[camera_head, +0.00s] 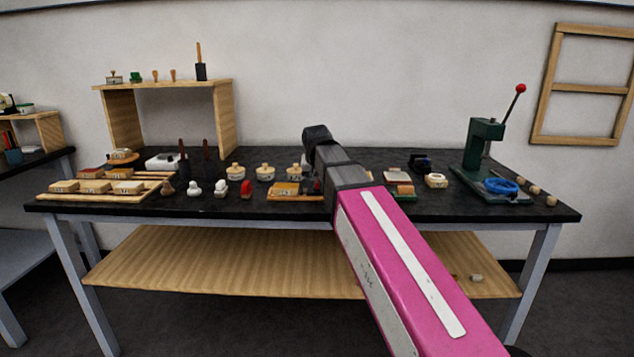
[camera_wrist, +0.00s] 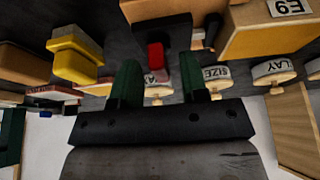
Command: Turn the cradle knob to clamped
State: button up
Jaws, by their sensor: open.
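In the wrist view a red knob-like piece (camera_wrist: 156,56) stands on a dark block (camera_wrist: 172,32); I take it for the cradle knob. My gripper (camera_wrist: 159,68) is open, with its two green fingers on either side of the red piece in the picture. I cannot tell whether either finger touches it, or how the knob is set. In the head view my own arm hides the gripper and most of the cradle area. A small red patch (camera_head: 317,185) shows just left of the arm there, perhaps the same knob.
Labelled pots (camera_head: 265,173) and wooden blocks (camera_head: 285,190) stand left of my arm on the black bench (camera_head: 440,204). A green press (camera_head: 484,145) with a blue ring (camera_head: 501,186) stands right. In the wrist view a yellow-and-cream piece (camera_wrist: 76,56) and a wooden block (camera_wrist: 262,36) flank the fingers.

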jog(key=shift+f, duration=0.15)
grip_shut()
